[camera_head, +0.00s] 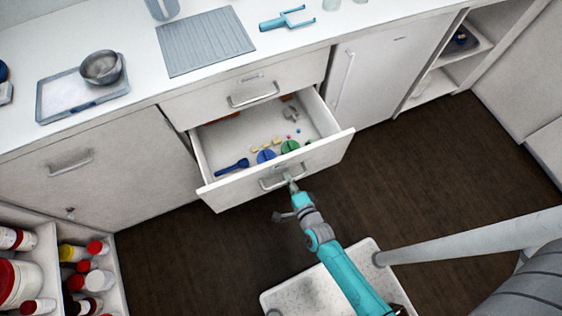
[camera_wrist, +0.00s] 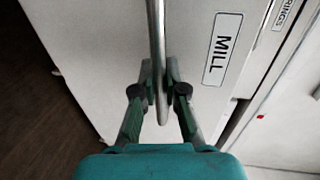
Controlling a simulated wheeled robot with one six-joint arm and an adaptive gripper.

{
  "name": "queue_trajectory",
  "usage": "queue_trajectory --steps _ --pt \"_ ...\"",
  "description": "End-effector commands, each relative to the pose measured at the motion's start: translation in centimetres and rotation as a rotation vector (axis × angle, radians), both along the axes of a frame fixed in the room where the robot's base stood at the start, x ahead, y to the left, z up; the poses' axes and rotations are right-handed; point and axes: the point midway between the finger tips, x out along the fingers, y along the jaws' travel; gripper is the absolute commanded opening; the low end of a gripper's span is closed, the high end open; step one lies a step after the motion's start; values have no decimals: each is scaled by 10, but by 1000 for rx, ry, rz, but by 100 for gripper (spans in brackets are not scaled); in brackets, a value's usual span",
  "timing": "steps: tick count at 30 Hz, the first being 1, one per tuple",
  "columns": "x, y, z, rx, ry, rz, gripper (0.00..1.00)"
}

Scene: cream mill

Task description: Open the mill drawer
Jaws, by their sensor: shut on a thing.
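The mill drawer (camera_head: 232,194) stands pulled well out of the white cabinet, below a closed drawer. In the wrist view its front (camera_wrist: 105,45) carries a label reading MILL (camera_wrist: 222,49). Its bar handle (camera_wrist: 155,35) runs between my fingers, and it also shows in the head view (camera_head: 272,184). My gripper (camera_head: 291,181) is shut on the handle; in the wrist view the fingers (camera_wrist: 160,88) close on the bar from both sides. Inside the drawer lie a dark blue tool (camera_head: 232,165), a blue round thing (camera_head: 266,156), a green one (camera_head: 290,147) and several small yellow pieces.
The closed drawer (camera_head: 210,104) above has its own handle. A cabinet door (camera_head: 375,75) stands to the right, an open shelf beyond it. The worktop holds a tray with a bowl (camera_head: 101,67) and a grey mat (camera_head: 205,42). Bottles fill shelves at lower left. Dark floor (camera_head: 420,180) is clear at right.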

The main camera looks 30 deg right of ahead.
Motion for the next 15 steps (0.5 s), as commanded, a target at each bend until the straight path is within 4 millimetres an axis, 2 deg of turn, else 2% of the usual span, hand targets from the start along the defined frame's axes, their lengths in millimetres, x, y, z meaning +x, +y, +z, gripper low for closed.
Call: queue_trajectory --steps 1,6,15 --pt "-13 1 -1 0 3 1 0" --pt "-46 2 -1 1 3 2 0" --pt "-86 3 -1 1 3 2 0"
